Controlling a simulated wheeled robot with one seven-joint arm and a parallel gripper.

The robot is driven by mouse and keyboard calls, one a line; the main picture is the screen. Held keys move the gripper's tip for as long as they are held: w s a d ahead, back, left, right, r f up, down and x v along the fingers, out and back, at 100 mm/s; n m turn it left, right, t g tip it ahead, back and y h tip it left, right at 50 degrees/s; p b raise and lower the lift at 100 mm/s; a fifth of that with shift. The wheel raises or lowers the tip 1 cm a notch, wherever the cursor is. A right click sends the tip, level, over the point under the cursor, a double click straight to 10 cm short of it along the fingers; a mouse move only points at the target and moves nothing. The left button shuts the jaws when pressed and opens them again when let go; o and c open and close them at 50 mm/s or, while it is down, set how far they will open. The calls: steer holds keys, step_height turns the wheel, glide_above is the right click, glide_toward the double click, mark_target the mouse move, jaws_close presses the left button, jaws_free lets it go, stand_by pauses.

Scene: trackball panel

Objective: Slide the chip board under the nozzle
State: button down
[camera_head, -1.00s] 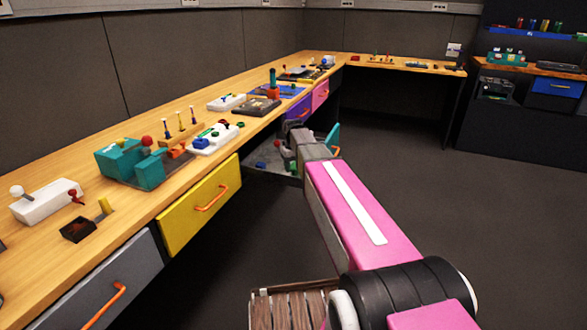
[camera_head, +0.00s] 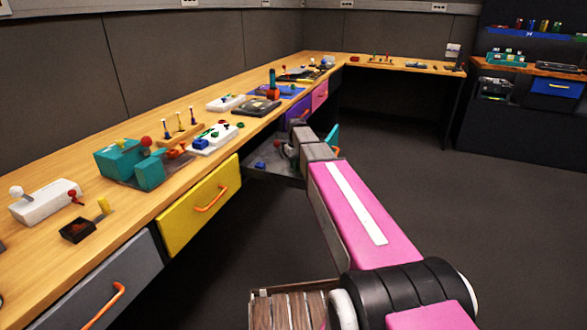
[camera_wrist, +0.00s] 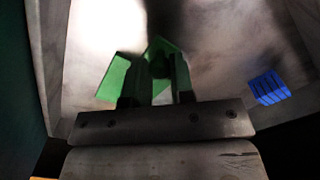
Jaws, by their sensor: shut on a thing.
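My gripper (camera_wrist: 160,92) reaches down into an open grey drawer (camera_wrist: 85,70) and is shut on a green thing (camera_wrist: 118,78) between its dark fingers. The green thing's full shape is partly hidden by the fingers. In the head view my gripper (camera_head: 292,148) is low at the drawer, below the bench edge, and small. I cannot make out the chip board or the nozzle for certain. An upright orange and dark post (camera_head: 272,85) stands on the bench by a blue mat (camera_head: 290,92), but I cannot tell what it is.
A blue block (camera_wrist: 268,88) lies in the drawer, right of my gripper. The drawer's teal front (camera_head: 333,138) stands out from the bench. The bench (camera_head: 130,205) carries a teal device (camera_head: 128,160), a white panel (camera_head: 212,140) and a yellow drawer (camera_head: 203,205). The floor at right is clear.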

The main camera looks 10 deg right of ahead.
steer(key=w+d, duration=0.1)
steer(key=w, duration=0.1)
steer(key=w+d, duration=0.1)
steer(key=w, duration=0.1)
steer(key=w+d, duration=0.2)
steer(key=w, duration=0.1)
steer(key=c, duration=1)
jaws_free()
step_height(320, 180, up, 11)
steer(key=shift+f, duration=0.1)
steer(key=shift+s, duration=0.1)
